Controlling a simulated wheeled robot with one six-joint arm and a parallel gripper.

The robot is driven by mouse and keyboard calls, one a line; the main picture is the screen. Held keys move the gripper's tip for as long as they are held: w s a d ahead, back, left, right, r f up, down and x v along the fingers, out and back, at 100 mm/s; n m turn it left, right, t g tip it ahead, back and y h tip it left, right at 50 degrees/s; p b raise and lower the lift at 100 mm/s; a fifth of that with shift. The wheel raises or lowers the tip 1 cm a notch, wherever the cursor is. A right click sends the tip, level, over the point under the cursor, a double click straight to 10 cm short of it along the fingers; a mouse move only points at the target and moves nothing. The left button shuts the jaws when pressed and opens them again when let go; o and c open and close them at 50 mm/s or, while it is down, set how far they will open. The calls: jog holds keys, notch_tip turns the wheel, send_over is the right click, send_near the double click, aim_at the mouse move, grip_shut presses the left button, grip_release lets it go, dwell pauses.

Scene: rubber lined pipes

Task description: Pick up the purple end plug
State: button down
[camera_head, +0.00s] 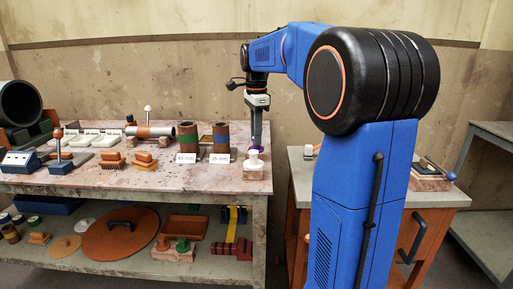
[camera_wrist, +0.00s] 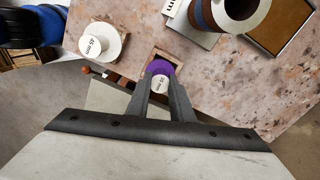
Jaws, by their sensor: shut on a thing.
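The purple end plug (camera_wrist: 160,67) has a purple rim and a white labelled end, whose print is too small to read. It sits between the fingertips of my gripper (camera_wrist: 160,84), which is shut on it in the wrist view. A square wooden-edged recess shows just behind the plug, near the bench edge; I cannot tell whether the plug is clear of it.
A white labelled plug (camera_wrist: 97,43) stands to the left in the wrist view. On the bench (camera_head: 215,182), two labelled pipe pieces (camera_head: 188,138) (camera_head: 221,138) stand left of my gripper. A second cabinet (camera_head: 432,198) stands right, with a floor gap between.

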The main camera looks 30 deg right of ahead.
notch_tip(320, 180, up, 10)
dwell(0.6)
dwell(0.4)
